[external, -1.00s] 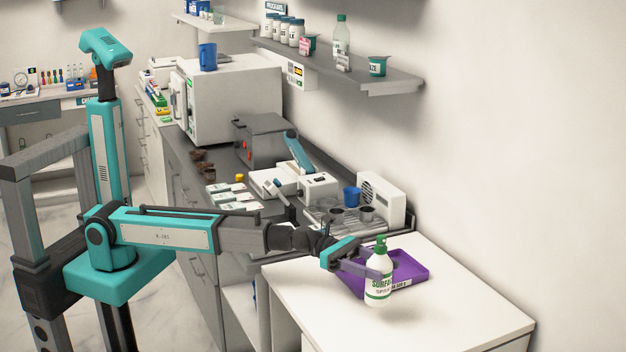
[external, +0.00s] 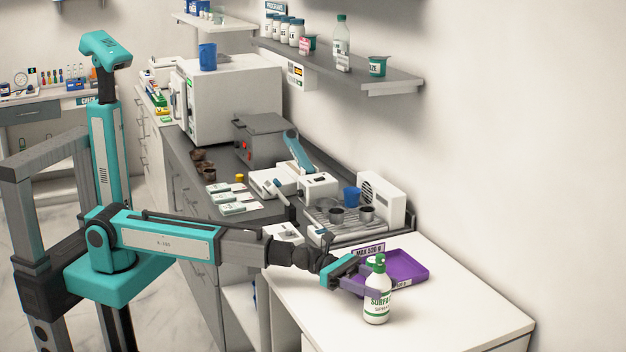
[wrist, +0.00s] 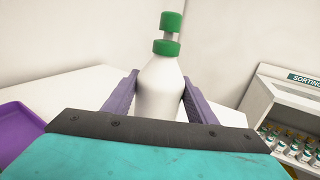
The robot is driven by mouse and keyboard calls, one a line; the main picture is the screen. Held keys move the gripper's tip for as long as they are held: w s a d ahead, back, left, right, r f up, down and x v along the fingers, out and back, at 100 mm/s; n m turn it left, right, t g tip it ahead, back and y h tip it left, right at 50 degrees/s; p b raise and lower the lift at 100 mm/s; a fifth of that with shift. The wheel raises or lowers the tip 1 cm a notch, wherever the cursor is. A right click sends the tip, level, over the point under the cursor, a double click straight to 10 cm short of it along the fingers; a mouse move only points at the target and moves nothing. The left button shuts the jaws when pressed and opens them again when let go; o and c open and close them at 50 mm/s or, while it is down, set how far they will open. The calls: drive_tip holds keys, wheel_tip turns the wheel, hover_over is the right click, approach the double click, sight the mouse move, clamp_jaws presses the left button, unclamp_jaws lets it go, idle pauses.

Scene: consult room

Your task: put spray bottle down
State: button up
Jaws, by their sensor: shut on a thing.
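The spray bottle (external: 377,300) is white with a green top and a green-lettered label. It stands upright at the white table (external: 450,312), in front of the purple tray. I cannot tell whether its base touches the tabletop. My gripper (external: 368,288) is shut on the bottle's body from the left. In the wrist view the bottle (wrist: 160,88) is upright between the two purple fingers of my gripper (wrist: 160,98); its lower part is hidden behind my wrist.
The purple tray (external: 408,262) lies just behind the bottle, with a "MAX 500 g" sign (external: 368,249) at its back. The table's front and right are clear. A grey counter with instruments stands behind. In the wrist view, a "SORTING" cabinet (wrist: 290,108) with several bottles stands at right.

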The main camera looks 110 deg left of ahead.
drive_tip(key=shift+f, duration=0.1)
idle(0.3)
drive_tip(key=o, duration=1.6)
drive_tip(key=shift+o, duration=0.2)
drive_tip(key=shift+r, duration=0.25)
drive_tip(key=shift+v, duration=1.35)
drive_tip(key=b+v, duration=0.1)
drive_tip(key=v, duration=0.8)
drive_tip(key=shift+s, duration=0.2)
